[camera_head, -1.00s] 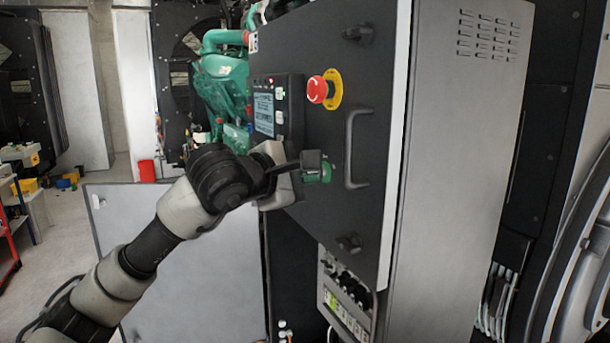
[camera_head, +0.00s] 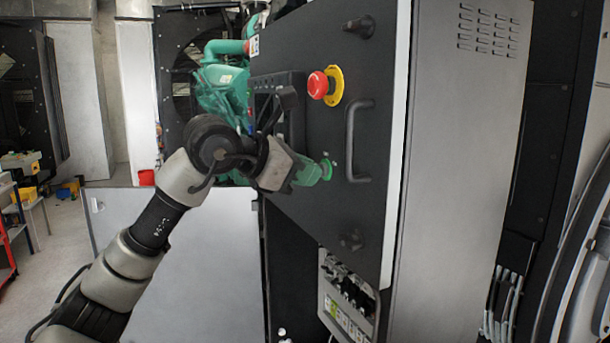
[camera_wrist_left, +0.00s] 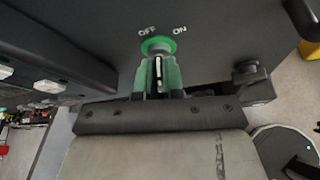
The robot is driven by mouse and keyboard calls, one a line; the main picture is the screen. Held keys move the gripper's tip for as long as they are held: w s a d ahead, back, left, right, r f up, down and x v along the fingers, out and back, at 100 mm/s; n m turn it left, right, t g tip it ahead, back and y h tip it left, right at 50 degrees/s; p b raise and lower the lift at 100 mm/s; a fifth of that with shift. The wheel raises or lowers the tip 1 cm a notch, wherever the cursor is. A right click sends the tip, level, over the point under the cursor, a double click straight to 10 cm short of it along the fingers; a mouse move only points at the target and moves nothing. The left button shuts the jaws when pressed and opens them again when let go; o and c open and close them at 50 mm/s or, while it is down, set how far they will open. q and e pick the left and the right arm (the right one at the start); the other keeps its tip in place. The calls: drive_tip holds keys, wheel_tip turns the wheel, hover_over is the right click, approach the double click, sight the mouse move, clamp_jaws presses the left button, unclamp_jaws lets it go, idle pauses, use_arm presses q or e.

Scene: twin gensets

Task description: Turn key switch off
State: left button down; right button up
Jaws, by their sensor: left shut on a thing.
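The key switch (camera_head: 326,170) is a small green round piece on the black panel door (camera_head: 300,120), below the red emergency stop. In the left wrist view the key switch (camera_wrist_left: 157,45) has a green ring under the words OFF and ON. My left gripper (camera_head: 314,173) has green fingers and is shut at the switch. In the wrist view the fingers of my left gripper (camera_wrist_left: 158,72) close around a thin pale key part, which lines up roughly upright in the picture, between the two words. The fingers hide most of the key. My right gripper is not in view.
A red emergency stop (camera_head: 318,85) on a yellow collar sits above the switch. A black handle (camera_head: 358,140) is just right of it. A display panel (camera_head: 272,105) is left, partly hidden by my arm. Breakers (camera_head: 345,295) lie below the door.

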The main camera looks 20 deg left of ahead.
use_arm(q)
drive_tip(key=shift+n+g+h, duration=0.4)
drive_tip(key=shift+n+h, duration=0.2)
drive_tip(key=shift+n, duration=0.5)
drive_tip(key=shift+a+r, duration=0.1)
drive_tip(key=c, duration=1.2)
unclamp_jaws()
drive_tip(key=shift+c, duration=0.2)
drive_tip(key=b+v, duration=0.3)
drive_tip(key=v, duration=0.7)
drive_tip(key=shift+s+a+r+b, duration=0.2)
drive_tip(key=shift+a+b, duration=0.05)
drive_tip(key=shift+b, duration=0.1)
